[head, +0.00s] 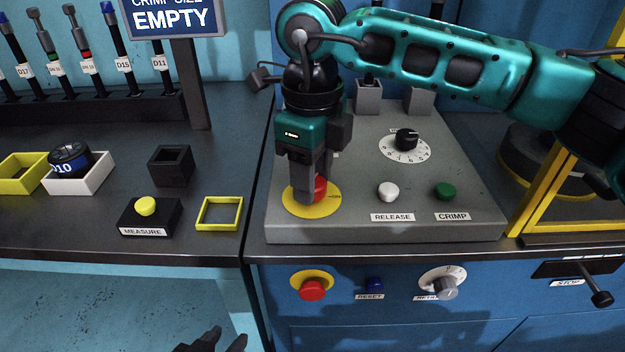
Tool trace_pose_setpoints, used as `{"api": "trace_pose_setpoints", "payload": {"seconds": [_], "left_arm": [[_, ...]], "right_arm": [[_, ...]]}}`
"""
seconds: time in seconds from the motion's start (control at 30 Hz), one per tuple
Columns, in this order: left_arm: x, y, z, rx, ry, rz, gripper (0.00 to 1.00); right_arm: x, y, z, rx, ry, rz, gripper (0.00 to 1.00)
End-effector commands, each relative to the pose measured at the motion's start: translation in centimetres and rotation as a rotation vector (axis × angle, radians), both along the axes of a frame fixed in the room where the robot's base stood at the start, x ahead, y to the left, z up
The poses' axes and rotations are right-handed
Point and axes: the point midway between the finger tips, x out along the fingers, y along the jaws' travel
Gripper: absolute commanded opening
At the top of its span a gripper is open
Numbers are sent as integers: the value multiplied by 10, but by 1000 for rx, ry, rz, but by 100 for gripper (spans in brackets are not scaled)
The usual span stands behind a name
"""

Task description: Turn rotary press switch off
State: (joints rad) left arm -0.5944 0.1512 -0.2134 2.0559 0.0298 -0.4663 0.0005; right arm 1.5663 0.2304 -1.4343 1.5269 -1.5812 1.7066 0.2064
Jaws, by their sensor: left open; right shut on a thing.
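The rotary press switch is a red knob (320,187) on a round yellow plate (326,209), at the front left of the grey sloping control panel. Part of a label reading "ON" shows beside it. My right gripper (309,188) reaches down from above and is shut on the red knob. Its fingers hide much of the knob, so I cannot tell which way it is turned. My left gripper (212,342) shows only in part at the bottom edge, dark, open and empty, well away from the switch.
The panel also has a white RELEASE button (388,191), a green CRIMP button (445,191) and a black dial (406,140). Below the edge are another red button (312,290) and a grey knob (446,288). A MEASURE button box (149,218) stands left.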

Motion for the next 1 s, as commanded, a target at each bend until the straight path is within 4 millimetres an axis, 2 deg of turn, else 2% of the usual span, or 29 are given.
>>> {"api": "trace_pose_setpoints", "payload": {"seconds": [0.2,0.5,1.0], "left_arm": [[5,-1,0,-3,-13,-4,43],[4,-1,-7,-3,-11,-5,43],[0,-1,-13,-3,0,-3,43]], "right_arm": [[1,0,0,2,-3,193,13],[1,0,0,4,-2,390,13],[1,0,1,3,-2,499,13]]}}
